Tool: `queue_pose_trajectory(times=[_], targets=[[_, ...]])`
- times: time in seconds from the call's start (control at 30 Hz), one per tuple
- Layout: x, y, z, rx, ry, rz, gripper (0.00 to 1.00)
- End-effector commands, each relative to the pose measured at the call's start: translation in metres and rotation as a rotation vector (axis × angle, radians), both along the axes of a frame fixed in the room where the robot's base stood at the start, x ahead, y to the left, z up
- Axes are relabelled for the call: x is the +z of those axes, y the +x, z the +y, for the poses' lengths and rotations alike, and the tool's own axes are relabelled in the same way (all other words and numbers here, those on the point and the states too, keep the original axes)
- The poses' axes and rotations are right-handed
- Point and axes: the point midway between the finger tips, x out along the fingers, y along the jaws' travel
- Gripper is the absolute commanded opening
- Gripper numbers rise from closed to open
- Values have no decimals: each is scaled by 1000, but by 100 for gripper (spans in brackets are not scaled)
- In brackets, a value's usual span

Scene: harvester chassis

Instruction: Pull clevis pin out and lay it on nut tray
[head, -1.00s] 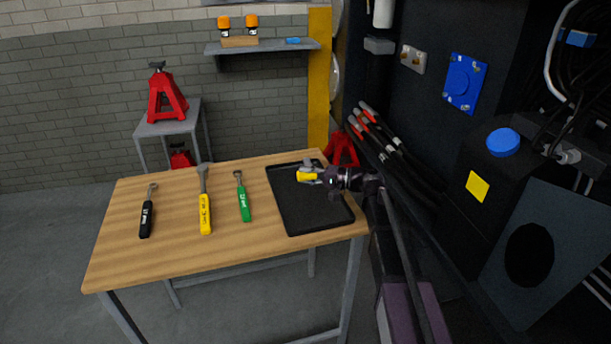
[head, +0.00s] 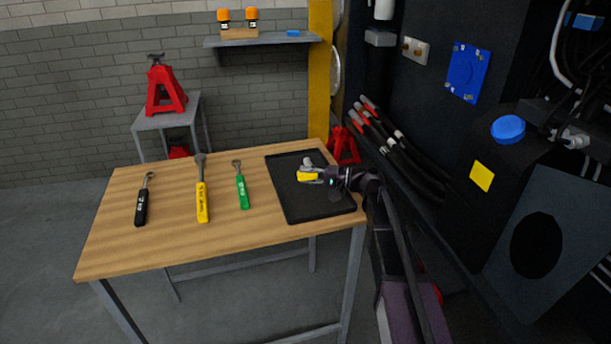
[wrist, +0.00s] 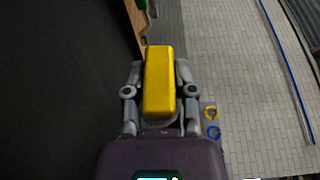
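My gripper (head: 312,176) is over the right part of the black nut tray (head: 305,207). Its fingers are closed on both sides of a yellow block (wrist: 159,82), which looks like the grip of the clevis pin. The yellow piece (head: 307,177) also shows in the head view, with a grey rounded part just above it. The pin's shaft is not clearly seen. I cannot tell whether the piece touches the tray. The tray's dark surface (wrist: 60,90) fills the left of the wrist view. No other item is visible on the tray.
Black (head: 141,203), yellow (head: 202,200) and green (head: 242,190) handled tools lie on the wooden table (head: 150,245), left of the tray. The dark chassis (head: 430,110) stands to the right, with red-tipped cables (head: 375,125). A red jack stand (head: 165,90) stands behind.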

Motion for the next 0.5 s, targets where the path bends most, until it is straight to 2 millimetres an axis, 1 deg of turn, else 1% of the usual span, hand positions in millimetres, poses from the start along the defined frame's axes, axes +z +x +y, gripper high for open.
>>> queue_pose_trajectory(times=[0.03,0.07,0.1,0.13,0.5], targets=[[0,0,0,0,1,0,51],[0,0,0,0,1,0,60],[0,0,0,0,1,0,72],[0,0,0,0,1,0,74],[0,0,-1,-1,0,0,74]])
